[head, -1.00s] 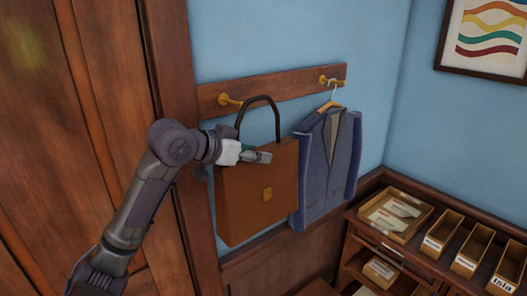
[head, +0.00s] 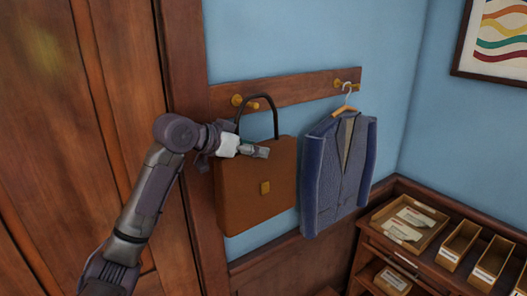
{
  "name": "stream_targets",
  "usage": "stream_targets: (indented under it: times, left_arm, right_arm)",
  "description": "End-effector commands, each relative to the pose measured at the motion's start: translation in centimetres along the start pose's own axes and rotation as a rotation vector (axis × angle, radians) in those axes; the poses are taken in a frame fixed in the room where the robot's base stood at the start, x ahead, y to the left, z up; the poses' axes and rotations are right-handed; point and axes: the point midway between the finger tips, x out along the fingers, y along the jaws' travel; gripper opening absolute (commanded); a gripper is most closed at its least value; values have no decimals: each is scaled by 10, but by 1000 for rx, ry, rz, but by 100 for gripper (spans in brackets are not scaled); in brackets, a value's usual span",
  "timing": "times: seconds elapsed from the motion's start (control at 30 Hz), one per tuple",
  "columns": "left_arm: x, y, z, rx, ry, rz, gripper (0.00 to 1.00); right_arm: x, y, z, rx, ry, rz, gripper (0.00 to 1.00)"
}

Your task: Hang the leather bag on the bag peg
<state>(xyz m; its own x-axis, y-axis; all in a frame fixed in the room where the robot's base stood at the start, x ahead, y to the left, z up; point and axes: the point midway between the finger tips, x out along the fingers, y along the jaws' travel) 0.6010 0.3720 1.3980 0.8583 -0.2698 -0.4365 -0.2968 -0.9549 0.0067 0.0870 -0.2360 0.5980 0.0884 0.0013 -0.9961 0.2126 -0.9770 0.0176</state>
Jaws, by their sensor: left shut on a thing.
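The brown leather bag (head: 240,205) is upright below the wooden rail, with a gold clasp on its front and a dark arched handle (head: 275,118). The brass bag peg (head: 238,101) is on the left part of the rail. The handle's upper left part overlaps the peg, whose tip shows just inside the arch. I cannot tell whether the handle rests on the peg. My left gripper (head: 256,151) is at the bag's top edge, below the handle arch, and is shut on the bag. The pinched part is hidden by the fingers. My right gripper is not in view.
A blue jacket (head: 335,170) hangs from a second peg (head: 342,85), close to the bag's right. A dark wood door frame (head: 185,120) stands close on the left. A low cabinet (head: 385,240) with trays is at the lower right. The blue wall above the rail is clear.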

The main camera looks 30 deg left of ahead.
Motion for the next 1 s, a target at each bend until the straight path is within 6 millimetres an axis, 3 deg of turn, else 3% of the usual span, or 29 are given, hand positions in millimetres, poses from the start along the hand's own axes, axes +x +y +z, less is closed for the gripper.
stream_targets:
  times: [0.6, 1.0]
  left_arm:
    - [4, -34, 1, 0, 4, 0, 0]
    - [7, -41, 6, 2, 5, 0, 0]
  right_arm:
    - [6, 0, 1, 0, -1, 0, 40]
    - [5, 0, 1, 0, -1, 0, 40]
